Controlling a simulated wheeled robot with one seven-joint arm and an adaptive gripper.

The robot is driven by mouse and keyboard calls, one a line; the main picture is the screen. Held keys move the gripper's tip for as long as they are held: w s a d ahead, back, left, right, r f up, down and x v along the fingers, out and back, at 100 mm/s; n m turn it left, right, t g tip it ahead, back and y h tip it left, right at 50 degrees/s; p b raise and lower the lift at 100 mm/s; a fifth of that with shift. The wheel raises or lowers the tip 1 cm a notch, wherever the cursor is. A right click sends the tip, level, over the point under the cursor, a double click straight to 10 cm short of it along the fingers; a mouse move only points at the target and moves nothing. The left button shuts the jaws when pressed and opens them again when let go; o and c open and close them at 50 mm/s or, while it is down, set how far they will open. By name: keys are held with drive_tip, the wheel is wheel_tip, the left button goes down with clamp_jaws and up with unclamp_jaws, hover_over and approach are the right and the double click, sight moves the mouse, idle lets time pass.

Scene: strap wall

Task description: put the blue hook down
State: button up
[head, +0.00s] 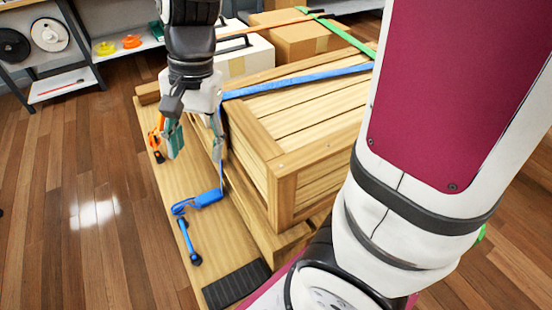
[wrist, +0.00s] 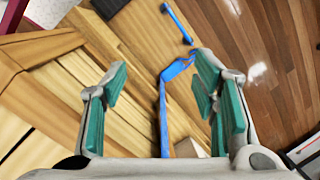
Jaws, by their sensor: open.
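The blue hook (head: 198,202) is at the lower end of the blue strap (head: 290,82), which crosses the wooden crate (head: 300,125) and drops down its left side. The hook appears to lie on the plank deck beside the crate; exact contact is hard to tell. It also shows in the wrist view (wrist: 178,68), beyond the fingertips. My gripper (head: 196,148) is open, with teal pads apart and nothing held. It is above and behind the hook in the head view. In the wrist view, the strap runs between my fingers (wrist: 160,88).
A blue bar with dark ends (head: 189,243) lies on the deck (head: 150,200) near the hook. An orange piece (head: 155,142) is behind my gripper. A black pad (head: 236,285) is at the deck's near end. Shelves (head: 70,80) stand left; wood floor between is clear.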

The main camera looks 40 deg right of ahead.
drive_tip(key=s+d+r+n, duration=0.1)
drive_tip(key=s+r+n, duration=0.1)
drive_tip(key=s, duration=0.4)
drive_tip(key=s+d+r+n+t+h, duration=0.1)
drive_tip(key=s+r+n, duration=0.1)
drive_tip(key=s+n, duration=0.2)
drive_tip(key=s+d+r+n+h, duration=0.1)
drive_tip(key=s+d+r+n, duration=0.1)
drive_tip(key=s, duration=0.7)
drive_tip(key=shift+s+r+n, duration=0.15)
drive_tip(key=shift+r+n, duration=0.15)
drive_tip(key=shift+n, duration=0.6)
wheel_tip(320, 180, up, 16)
drive_tip(key=t+p, duration=0.3)
drive_tip(key=p, duration=1.1)
